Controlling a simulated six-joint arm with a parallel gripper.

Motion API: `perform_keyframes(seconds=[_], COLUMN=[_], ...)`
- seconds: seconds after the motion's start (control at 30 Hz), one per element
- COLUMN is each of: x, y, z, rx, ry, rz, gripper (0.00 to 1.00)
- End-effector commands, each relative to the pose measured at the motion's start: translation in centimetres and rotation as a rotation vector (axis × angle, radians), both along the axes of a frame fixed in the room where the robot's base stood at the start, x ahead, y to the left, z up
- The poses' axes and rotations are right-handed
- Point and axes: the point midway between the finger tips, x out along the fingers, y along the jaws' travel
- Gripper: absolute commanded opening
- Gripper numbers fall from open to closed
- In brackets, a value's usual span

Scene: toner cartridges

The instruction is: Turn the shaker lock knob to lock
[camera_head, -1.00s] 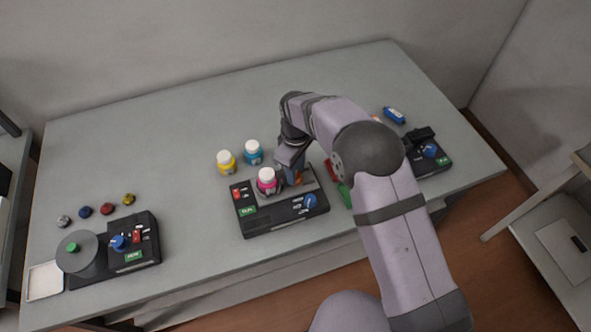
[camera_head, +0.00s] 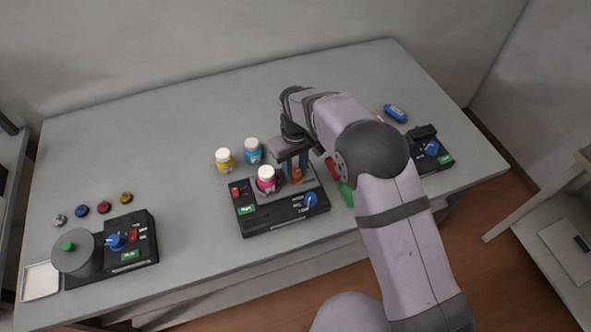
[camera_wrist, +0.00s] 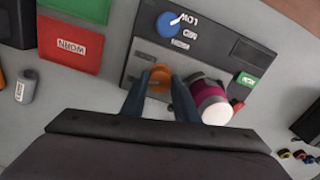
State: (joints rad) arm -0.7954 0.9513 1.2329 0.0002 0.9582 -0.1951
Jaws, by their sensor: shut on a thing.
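The shaker (camera_head: 282,217) is a dark box in the middle of the table with a magenta bottle (camera_head: 266,180) with a white cap on its grey top plate. The orange lock knob (camera_head: 297,175) stands on that plate, to the right of the bottle. My gripper (camera_head: 296,170) points down over the shaker and is shut on the orange knob. In the wrist view the knob (camera_wrist: 159,77) sits between my two blue-grey fingers, with the magenta bottle (camera_wrist: 208,97) close beside the right finger. Fine marks by the knob cannot be read.
The shaker also has a blue speed dial (camera_head: 310,199), a red switch (camera_head: 236,191) and a green display (camera_head: 246,210). Yellow (camera_head: 225,160) and cyan (camera_head: 253,150) bottles stand behind it. Red (camera_wrist: 70,43) and green bins lie to its right. Other devices stand at both table ends.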

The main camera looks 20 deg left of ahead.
Motion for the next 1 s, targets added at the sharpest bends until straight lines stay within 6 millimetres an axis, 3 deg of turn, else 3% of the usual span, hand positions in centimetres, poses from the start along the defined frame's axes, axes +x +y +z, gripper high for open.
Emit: perform_keyframes(seconds=[1.0], x=[0.08], y=[0.12], z=[0.11], rx=[0.003], ry=[-0.003], rz=[-0.928], gripper=[0.05])
